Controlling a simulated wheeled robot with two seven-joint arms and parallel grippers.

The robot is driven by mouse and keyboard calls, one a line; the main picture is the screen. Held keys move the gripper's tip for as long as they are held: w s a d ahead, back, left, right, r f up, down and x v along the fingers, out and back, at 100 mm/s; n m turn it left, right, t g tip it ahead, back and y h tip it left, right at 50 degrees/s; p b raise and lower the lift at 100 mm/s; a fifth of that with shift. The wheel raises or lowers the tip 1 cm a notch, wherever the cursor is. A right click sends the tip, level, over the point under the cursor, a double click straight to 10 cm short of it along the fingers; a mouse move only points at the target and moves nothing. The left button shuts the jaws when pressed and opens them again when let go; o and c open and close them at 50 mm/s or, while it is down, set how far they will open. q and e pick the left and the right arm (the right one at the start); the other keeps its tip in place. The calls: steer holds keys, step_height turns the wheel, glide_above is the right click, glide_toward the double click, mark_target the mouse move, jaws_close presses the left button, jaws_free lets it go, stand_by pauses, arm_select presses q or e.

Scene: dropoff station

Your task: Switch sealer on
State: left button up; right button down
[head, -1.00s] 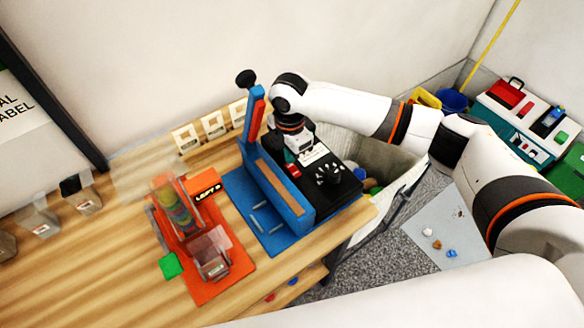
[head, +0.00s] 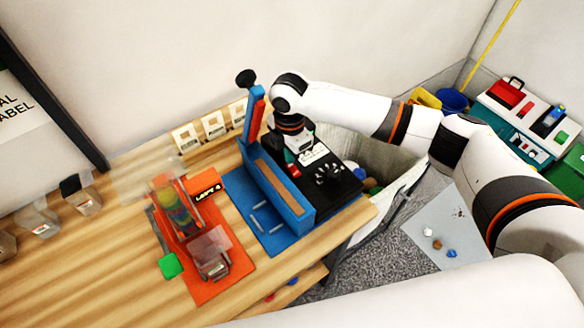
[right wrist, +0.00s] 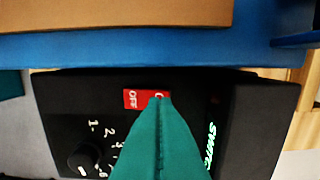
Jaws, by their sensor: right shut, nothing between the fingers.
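The blue sealer (head: 280,195) stands on the wooden table, with its lever arm raised and a black knob at the top. Its black control panel (head: 335,185) is on the right side and carries a dial. My right gripper (right wrist: 162,102) is shut and empty. Its green fingertips overlap the switch's right part and hide some of its lettering; whether they touch it I cannot tell. In the head view my right gripper (head: 295,160) is over the panel.
An orange dispenser (head: 215,265) stands left of the sealer, with a green block (head: 170,265) beside it. Small cards in holders (head: 212,125) line the table's back. A grey bin (head: 385,160) stands at the right behind the table.

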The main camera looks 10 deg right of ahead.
mark_target(290, 166)
steer(key=shift+f+b, duration=0.3)
steer(key=shift+f, duration=0.65)
steer(key=shift+r, duration=0.1)
step_height(290, 166, up, 7)
steer(key=p, duration=0.7)
steer(key=shift+p, duration=0.35)
stand_by(0.3)
